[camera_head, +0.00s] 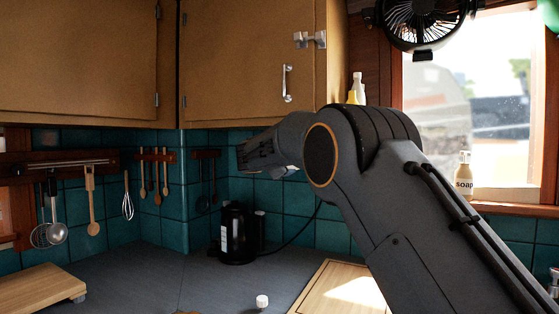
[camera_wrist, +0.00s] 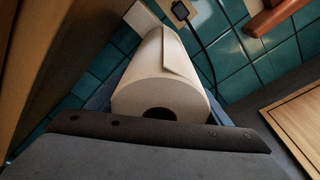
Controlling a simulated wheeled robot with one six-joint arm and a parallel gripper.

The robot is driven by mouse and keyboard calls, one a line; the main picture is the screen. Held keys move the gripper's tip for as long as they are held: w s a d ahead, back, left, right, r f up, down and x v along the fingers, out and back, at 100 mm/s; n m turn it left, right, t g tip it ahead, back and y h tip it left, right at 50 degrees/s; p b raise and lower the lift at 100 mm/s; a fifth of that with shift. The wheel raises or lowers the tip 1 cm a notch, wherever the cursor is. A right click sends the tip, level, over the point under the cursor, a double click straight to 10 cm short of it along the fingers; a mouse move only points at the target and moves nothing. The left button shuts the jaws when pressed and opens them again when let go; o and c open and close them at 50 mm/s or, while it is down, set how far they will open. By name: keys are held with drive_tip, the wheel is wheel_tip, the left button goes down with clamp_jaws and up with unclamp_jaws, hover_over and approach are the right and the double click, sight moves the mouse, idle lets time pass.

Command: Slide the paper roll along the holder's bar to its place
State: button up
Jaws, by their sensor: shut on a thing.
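The white paper roll (camera_wrist: 160,75) fills the middle of the wrist view, with its dark hollow core facing the camera and a loose sheet edge along its top. My gripper (camera_wrist: 160,104) is shut on the roll; bluish-grey parts show at both sides of its near end. In the head view my dark grey wrist (camera_head: 270,147) is in front of the tiled corner, below the upper cabinets, and the roll is hidden there. I cannot make out the holder's bar for certain in either view.
Wooden cabinets (camera_head: 240,70) hang close above my wrist. A black kettle (camera_head: 237,235) stands on the counter below, beside a wooden board (camera_head: 335,290). Utensils hang on the left wall. A soap bottle (camera_head: 464,175) stands on the window sill. A plugged cord (camera_wrist: 182,10) is on the tiles.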

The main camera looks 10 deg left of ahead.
drive_tip(key=shift+r+p+x, duration=0.1)
drive_tip(key=shift+p+x, duration=0.3)
drive_tip(key=shift+x, duration=0.45)
drive_tip(key=shift+r+p+x, duration=0.15)
drive_tip(key=shift+p+x, duration=0.2)
drive_tip(key=shift+x, duration=0.45)
drive_tip(key=o, duration=1.6)
drive_tip(key=shift+d, duration=0.2)
drive_tip(key=shift+s+f, duration=0.1)
drive_tip(key=b+v, duration=0.3)
drive_tip(key=v, duration=0.4)
drive_tip(key=shift+s+a+b, duration=0.1)
drive_tip(key=shift+s+b, duration=0.15)
drive_tip(key=shift+b, duration=0.05)
